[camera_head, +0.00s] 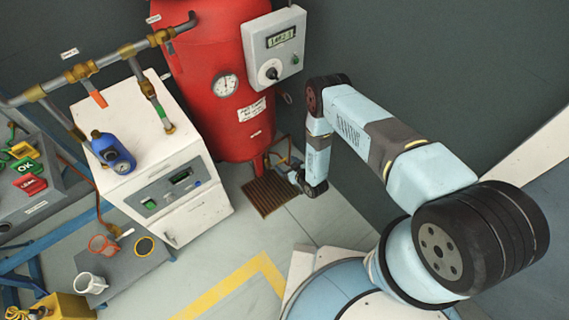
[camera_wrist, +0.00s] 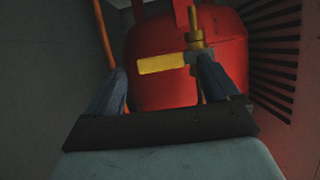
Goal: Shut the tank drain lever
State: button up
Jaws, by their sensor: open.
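The red tank (camera_head: 222,110) stands at the back in the head view, and its lower part (camera_wrist: 165,95) fills the middle of the wrist view. The yellow drain lever (camera_wrist: 162,64) lies crosswise in the wrist view, joined at its right end to a brass valve stem (camera_wrist: 195,25). My gripper (camera_wrist: 160,70) is open, with one finger on each side of the lever; I cannot tell whether either touches it. In the head view my gripper (camera_head: 288,168) is low beside the tank's foot, and the lever cannot be made out there.
A copper pipe (camera_wrist: 104,40) runs near the left finger. A dark floor grating (camera_head: 268,195) lies under the tank and shows as slots (camera_wrist: 275,45) at right in the wrist view. A white cabinet (camera_head: 165,165) stands left; a grey control box (camera_head: 274,46) hangs above.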

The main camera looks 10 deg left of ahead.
jog(key=v, duration=1.1)
jog(key=shift+s+d, duration=0.1)
